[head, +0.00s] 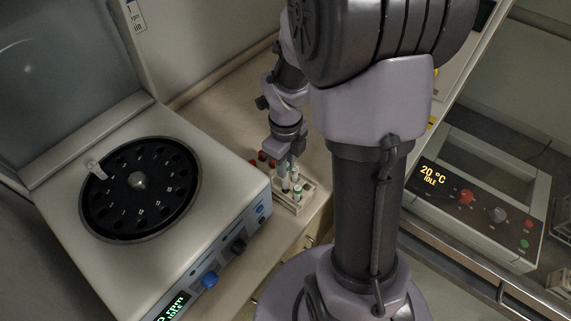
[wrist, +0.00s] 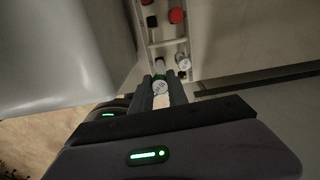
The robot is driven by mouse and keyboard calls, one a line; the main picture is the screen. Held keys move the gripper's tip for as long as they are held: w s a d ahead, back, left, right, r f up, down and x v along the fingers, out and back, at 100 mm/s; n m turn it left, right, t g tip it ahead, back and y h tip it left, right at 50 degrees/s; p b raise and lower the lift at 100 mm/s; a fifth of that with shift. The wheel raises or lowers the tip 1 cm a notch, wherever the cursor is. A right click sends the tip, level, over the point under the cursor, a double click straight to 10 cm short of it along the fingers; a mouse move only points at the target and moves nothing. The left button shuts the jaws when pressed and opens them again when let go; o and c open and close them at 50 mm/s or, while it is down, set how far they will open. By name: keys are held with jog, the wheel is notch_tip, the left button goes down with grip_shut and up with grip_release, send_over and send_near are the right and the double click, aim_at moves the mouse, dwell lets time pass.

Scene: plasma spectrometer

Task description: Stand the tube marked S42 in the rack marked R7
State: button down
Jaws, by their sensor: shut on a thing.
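My gripper (head: 286,160) is low over the bench, just right of the centrifuge. In the wrist view its two fingers (wrist: 160,90) are closed on a tube with a pale, green-edged cap (wrist: 160,87); its mark is too small to read. The fingers are beside one end of a pale rack (head: 305,197), which also shows in the wrist view (wrist: 168,43). The rack holds several tubes with red, dark and pale caps. I cannot tell whether the held tube's lower end is in the rack. No R7 mark is legible.
A centrifuge (head: 225,185) with its lid raised stands close on the left; a pale tube (head: 97,170) sits at its dark rotor (head: 138,215). A unit reading 20 °C IDLE (head: 470,200) is at the right. Some bare bench (head: 225,105) lies behind the rack.

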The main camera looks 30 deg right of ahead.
jog(key=shift+f+b, duration=1.95)
jog(key=shift+b, duration=0.15)
